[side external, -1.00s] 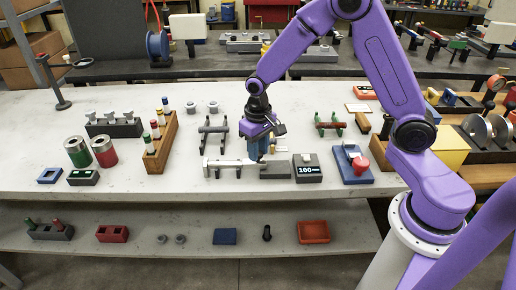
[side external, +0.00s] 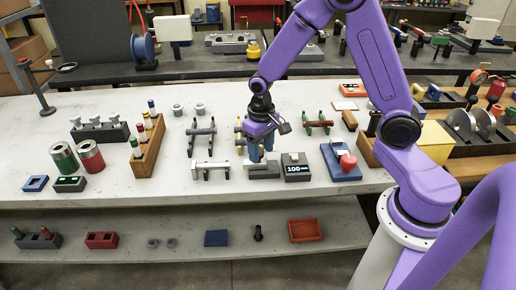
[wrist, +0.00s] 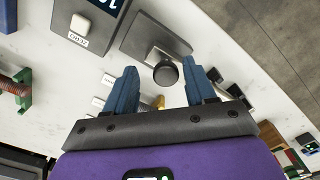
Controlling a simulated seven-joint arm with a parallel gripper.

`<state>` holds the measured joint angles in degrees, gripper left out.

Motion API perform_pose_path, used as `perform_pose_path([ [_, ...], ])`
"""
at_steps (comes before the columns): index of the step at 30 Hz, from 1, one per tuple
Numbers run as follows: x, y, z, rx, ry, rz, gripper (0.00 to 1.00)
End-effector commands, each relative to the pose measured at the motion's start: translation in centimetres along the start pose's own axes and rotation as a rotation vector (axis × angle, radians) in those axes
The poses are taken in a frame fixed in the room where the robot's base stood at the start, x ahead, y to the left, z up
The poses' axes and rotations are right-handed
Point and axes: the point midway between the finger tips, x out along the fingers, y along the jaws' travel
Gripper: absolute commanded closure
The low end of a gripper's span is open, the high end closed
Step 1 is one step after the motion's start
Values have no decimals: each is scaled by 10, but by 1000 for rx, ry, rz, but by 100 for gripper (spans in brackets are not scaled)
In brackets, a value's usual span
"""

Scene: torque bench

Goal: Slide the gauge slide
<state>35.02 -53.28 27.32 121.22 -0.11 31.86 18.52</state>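The gauge slide looks to be the low grey block (side external: 263,170) on the bench, left of the readout box. In the wrist view it is a dark grey plate (wrist: 138,35) with a pale metal piece and a round black knob (wrist: 166,73). My gripper (side external: 262,157) is right above the block, pointing down. In the wrist view my gripper (wrist: 163,75) is open, with the knob between its blue fingertips and a gap on both sides. I cannot tell whether the fingertips reach down to the knob's height. The readout box (side external: 296,168) shows 100.
A grey bar on supports (side external: 213,169) stands close to the left. A blue base with a red knob (side external: 346,162) is right of the readout. A wooden rack (side external: 148,150) stands farther left. The front bench strip is clear.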

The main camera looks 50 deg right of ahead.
Motion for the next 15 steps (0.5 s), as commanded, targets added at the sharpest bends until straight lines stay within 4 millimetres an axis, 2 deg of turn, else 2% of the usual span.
perform_pose_path([
  [10,-2,-2,-2,-3,6,-3,43],
  [15,-18,-3,-3,-2,10,-4,43],
])
